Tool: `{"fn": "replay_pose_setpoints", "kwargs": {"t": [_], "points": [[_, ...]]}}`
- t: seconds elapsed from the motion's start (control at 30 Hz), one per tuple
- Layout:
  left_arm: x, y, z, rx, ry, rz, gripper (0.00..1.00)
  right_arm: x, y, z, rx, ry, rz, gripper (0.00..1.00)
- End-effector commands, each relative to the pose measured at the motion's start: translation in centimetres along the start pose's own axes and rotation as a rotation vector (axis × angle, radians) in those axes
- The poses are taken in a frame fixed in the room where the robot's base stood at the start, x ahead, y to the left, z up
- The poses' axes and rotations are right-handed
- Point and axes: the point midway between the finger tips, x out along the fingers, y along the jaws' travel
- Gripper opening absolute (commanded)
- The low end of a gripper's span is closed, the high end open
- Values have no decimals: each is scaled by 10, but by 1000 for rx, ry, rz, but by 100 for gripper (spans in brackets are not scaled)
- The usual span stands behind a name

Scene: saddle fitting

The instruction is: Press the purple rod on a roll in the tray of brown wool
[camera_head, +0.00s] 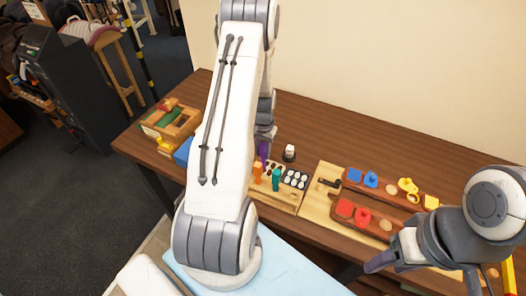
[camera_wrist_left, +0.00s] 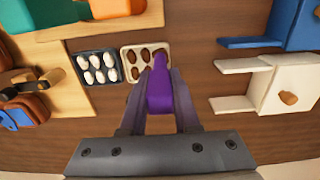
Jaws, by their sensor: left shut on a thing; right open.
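The purple rod (camera_wrist_left: 160,92) is clasped between the fingers of my left gripper (camera_wrist_left: 160,108) in the left wrist view. I cannot tell whether the rod touches a roll. In the head view the purple rod (camera_head: 263,150) stands about upright beside my left arm, which mostly hides that gripper. The brown tray's rolls (camera_head: 277,167) show partly there. My right gripper (camera_head: 424,272) is open and empty at the lower right.
A dark tray of white rolls (camera_wrist_left: 97,70) lies beside the brown tray. An orange rod (camera_head: 258,172) and a teal rod (camera_head: 276,180) stand close by. A small dark jar with a white top (camera_head: 289,153) is behind. Boards with coloured shapes (camera_head: 365,215) lie to the right.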

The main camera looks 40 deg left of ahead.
Motion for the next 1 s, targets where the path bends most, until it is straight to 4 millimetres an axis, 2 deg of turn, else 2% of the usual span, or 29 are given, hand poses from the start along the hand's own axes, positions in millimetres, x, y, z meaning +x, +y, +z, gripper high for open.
{"fn": "replay_pose_setpoints", "kwargs": {"t": [0.57,1.0], "points": [[2,0,1,0,-2,1,0,0,0,0,0,0,0,53],[-28,0,1,0,-2,1,0,-21,-2,-1,0,0,0,53]]}}
